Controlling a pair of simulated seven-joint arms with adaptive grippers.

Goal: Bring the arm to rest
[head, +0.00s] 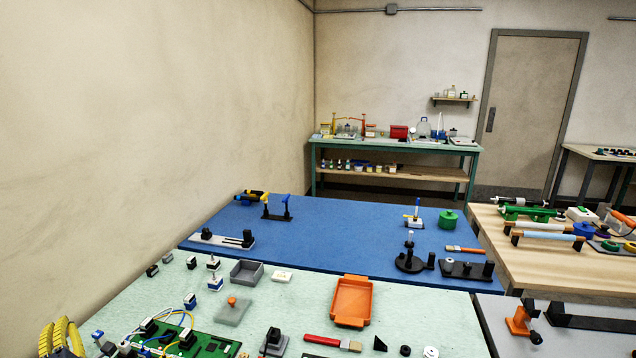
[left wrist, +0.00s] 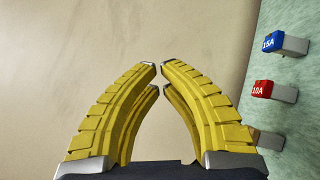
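My left gripper (head: 62,338) shows at the bottom left corner of the head view, beside the pale green table. In the left wrist view its yellow ribbed fingers (left wrist: 158,68) bow inward and their tips all but meet. Nothing shows between them. Behind the fingers is the bare beige wall. My right gripper and right arm are in neither view.
The pale green table (head: 120,303) holds a green circuit board (head: 200,343), an orange tray (head: 352,300) and a grey bin (head: 247,272). In the left wrist view a blue 15A block (left wrist: 272,42) and a red 10A block (left wrist: 263,89) stand right of the fingers.

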